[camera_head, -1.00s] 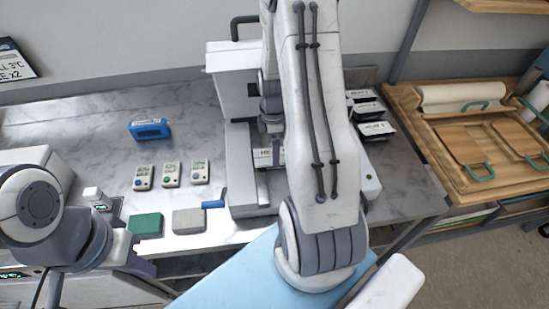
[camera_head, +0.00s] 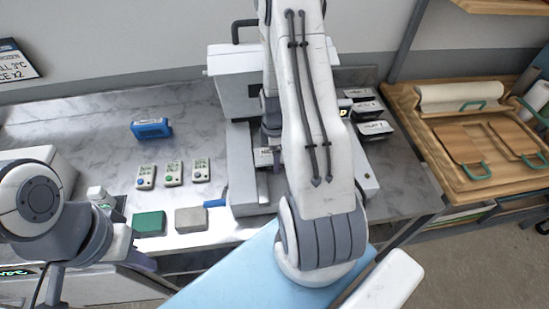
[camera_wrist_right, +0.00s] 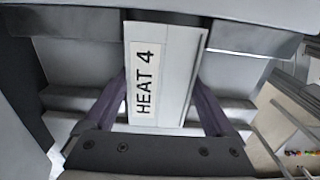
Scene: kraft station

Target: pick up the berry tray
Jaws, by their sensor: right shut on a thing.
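No berries show, so I cannot tell which thing is the berry tray. A white tray marked HEAT 4 (camera_wrist_right: 172,90) fills the middle of the right wrist view. My right gripper (camera_wrist_right: 163,98) is shut on it, with a purple finger at each side. In the head view a small part of the labelled tray (camera_head: 263,157) shows at the white machine (camera_head: 238,85); my right arm hides most of it. My left gripper (camera_head: 142,262) is low at the left, mostly hidden by its wrist; its jaws cannot be made out.
Dark trays with white labels (camera_head: 375,128) stand right of the machine. A blue device (camera_head: 151,129), several small meters (camera_head: 173,173), a green block (camera_head: 149,223) and a grey block (camera_head: 190,219) lie on the marble counter (camera_head: 85,130). A wooden tray (camera_head: 435,135) is at the right.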

